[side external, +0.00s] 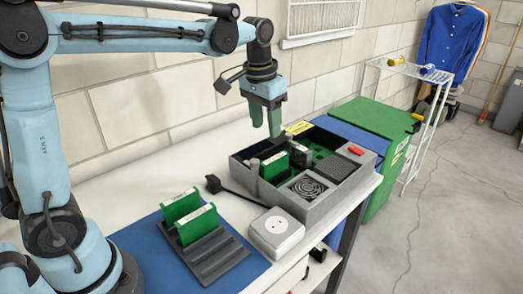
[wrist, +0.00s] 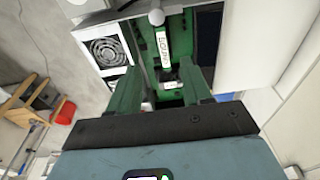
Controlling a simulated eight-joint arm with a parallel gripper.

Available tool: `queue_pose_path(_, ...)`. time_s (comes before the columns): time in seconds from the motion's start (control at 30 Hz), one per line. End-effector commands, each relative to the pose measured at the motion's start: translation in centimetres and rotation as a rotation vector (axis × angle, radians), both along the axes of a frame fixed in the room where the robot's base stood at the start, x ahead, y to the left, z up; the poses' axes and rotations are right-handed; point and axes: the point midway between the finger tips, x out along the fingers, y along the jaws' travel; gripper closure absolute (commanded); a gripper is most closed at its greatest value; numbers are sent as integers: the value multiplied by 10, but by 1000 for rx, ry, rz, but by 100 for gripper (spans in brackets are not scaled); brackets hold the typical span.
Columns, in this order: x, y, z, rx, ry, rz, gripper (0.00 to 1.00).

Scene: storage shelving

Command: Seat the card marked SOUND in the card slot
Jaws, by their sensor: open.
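The card marked SOUND (wrist: 163,42) shows its white label edge in the wrist view, standing inside an open grey case (side external: 330,199). My gripper (side external: 274,134) is above the back part of the case in the side view. Its green fingers (wrist: 160,78) are open, with nothing between them that I can see held; the SOUND card lies beyond their tips. In the side view green cards stand in the case (side external: 273,165), but their labels are too small to read. I cannot tell whether the SOUND card is fully seated, as its lower edge is hidden.
A fan (side external: 307,187) sits in the case's front; it also shows in the wrist view (wrist: 105,50). Two green cards (side external: 182,205) stand in a grey rack (side external: 222,254) on a blue mat. A white box (side external: 276,231) stands near the case. A green bin (side external: 370,130) is behind.

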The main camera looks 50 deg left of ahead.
Motion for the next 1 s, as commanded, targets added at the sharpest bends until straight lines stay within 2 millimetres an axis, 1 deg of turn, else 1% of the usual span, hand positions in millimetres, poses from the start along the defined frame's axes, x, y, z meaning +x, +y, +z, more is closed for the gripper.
queue_pose_path(0.03, -13, -1, 3, 1, -33, 0, 51)
queue_pose_path(0.17, -40, -4, 5, 2, -125, 0, 51)
queue_pose_path(0.27, -61, -5, 3, 2, -196, 0, 51)
queue_pose_path(0.4, -90, -8, -6, 1, -295, -1, 51)
queue_pose_path(0.6, -122, -10, -26, -1, -419, -1, 51)
queue_pose_path(0.7, -132, -11, -35, -2, -461, -1, 51)
queue_pose_path(0.8, -137, -11, -40, -3, -486, -2, 51)
queue_pose_path(1.0, -138, -11, -42, -3, -498, -1, 51)
